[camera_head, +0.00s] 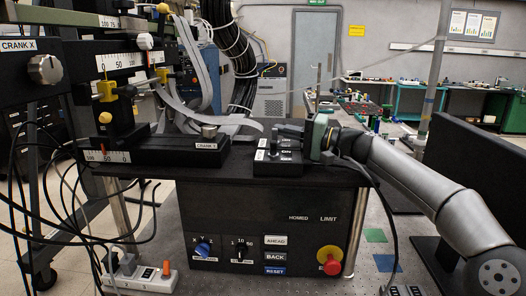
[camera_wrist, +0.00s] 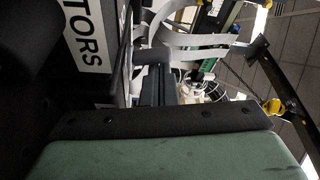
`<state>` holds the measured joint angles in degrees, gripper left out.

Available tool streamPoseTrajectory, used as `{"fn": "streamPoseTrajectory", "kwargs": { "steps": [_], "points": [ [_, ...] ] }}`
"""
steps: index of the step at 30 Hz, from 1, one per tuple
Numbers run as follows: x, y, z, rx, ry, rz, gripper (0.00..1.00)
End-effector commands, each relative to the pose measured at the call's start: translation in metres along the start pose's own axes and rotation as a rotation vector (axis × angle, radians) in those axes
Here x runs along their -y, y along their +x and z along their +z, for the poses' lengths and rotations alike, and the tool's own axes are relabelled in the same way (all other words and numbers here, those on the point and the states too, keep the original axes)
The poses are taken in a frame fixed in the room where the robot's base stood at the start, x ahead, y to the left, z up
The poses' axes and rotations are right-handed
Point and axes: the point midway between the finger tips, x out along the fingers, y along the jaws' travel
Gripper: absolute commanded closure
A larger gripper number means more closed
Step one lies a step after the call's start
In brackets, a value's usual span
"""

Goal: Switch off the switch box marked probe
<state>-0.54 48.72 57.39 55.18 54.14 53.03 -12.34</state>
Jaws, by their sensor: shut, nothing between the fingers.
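Black switch boxes (camera_head: 278,166) with small white labels stand at the right end of the black bench top in the head view. An "ON" mark shows on one; the word probe cannot be read on any. My gripper (camera_head: 284,131) reaches in from the right just above and behind these boxes, its fingers pointing left, shut and empty. Whether it touches a switch cannot be told. In the wrist view a white label ending in "TORS" (camera_wrist: 86,32) sits on a dark box at upper left. My dark fingers (camera_wrist: 153,72) show near the middle, above the green hand housing.
A front panel below has knobs, AHEAD, BACK and RESET buttons and a red emergency stop (camera_head: 330,260). The CRANK X knob (camera_head: 44,69), stage rails and grey ribbon cables (camera_head: 185,105) crowd the left. A black screen (camera_head: 476,165) stands at right.

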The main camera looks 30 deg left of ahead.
Motion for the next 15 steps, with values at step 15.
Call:
{"fn": "streamPoseTrajectory", "kwargs": {
  "steps": [15],
  "points": [
    [0.038,0.006,-0.006,0.003,-0.005,-0.002,1.0]
  ]
}}
